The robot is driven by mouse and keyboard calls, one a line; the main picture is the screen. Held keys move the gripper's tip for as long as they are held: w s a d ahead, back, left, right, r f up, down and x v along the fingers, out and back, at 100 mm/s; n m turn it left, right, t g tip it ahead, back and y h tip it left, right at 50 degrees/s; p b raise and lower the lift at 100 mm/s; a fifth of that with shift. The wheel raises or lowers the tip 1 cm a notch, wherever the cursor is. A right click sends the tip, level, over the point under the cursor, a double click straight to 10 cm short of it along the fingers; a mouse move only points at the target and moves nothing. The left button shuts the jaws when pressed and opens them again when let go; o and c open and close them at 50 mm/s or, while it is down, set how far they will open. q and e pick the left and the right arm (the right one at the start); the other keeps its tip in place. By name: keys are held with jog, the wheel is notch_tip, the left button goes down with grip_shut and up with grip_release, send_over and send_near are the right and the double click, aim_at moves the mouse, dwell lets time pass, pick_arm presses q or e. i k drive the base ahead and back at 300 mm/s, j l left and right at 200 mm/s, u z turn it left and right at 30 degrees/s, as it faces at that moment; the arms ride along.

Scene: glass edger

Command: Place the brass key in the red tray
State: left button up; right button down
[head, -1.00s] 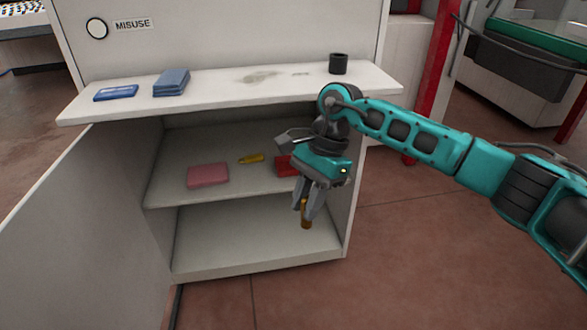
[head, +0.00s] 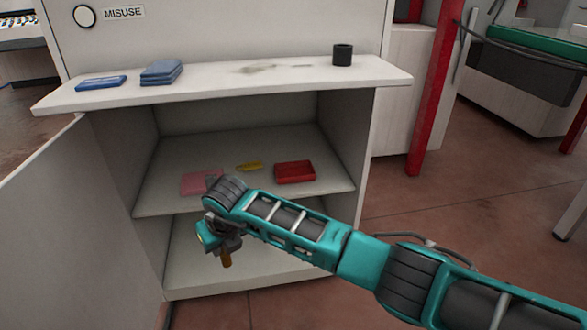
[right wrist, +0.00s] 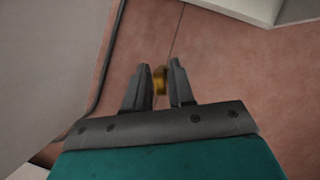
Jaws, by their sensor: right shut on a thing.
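My right gripper (head: 226,247) is shut on a small brass-coloured piece, which I take as the brass key (head: 226,260). It points down in front of the cabinet's lower opening. In the right wrist view the key (right wrist: 160,80) sits between the two fingers (right wrist: 158,84), above the floor; its full shape is hidden. The red tray (head: 295,172) lies on the cabinet's middle shelf, to the right, apart from the gripper. It is in plain sight and looks empty. My left gripper is not in view.
A yellow item (head: 249,167) and a pink block (head: 195,184), partly covered by my wrist, lie on the same shelf (head: 325,186). The countertop (head: 215,84) above holds blue items (head: 161,72) and a dark cup (head: 342,55). An open door (head: 60,220) stands left.

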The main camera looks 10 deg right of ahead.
aim_at(287, 175)
jog(key=i, duration=1.4)
